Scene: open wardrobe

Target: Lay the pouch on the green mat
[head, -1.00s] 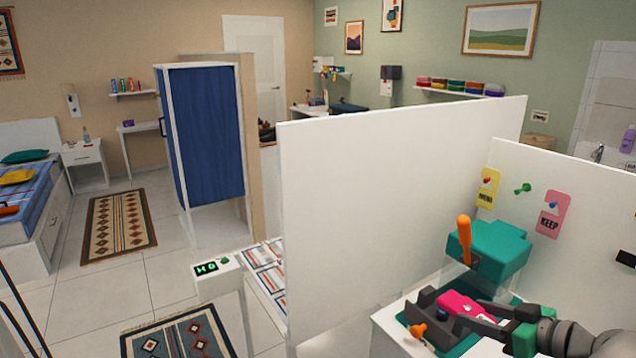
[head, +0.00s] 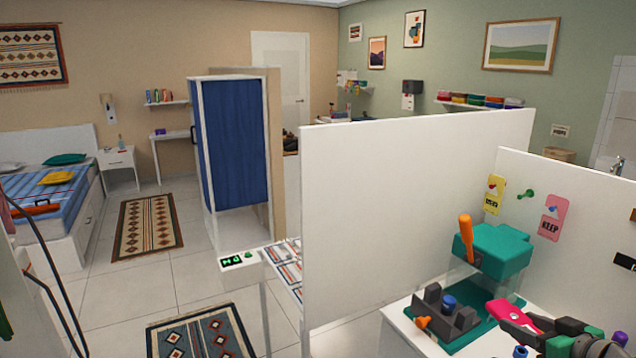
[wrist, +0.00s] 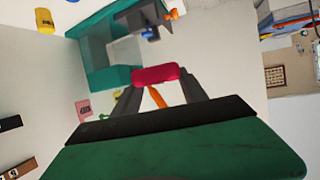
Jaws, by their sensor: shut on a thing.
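A bright pink thing, which I take for the pouch (head: 503,311), is between the fingers of my gripper (head: 516,320). In the wrist view the pouch (wrist: 155,74) spans the two fingertips, and my gripper (wrist: 155,86) is shut on it. It is held to the right of a dark grey fixture (head: 463,321) with a blue knob in it, and looks clear of that fixture. No separate green mat is plain to see. A teal-green base (head: 482,327) lies under the fixture and the press; I cannot tell whether it is the mat.
A teal press (head: 503,250) with an orange lever (head: 466,240) stands behind the fixture. An orange knob (head: 424,323) sticks out at the fixture's front. White panels (head: 400,215) wall the table at the back. A yellow tag (head: 493,196) and a pink KEEP tag (head: 553,218) hang there.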

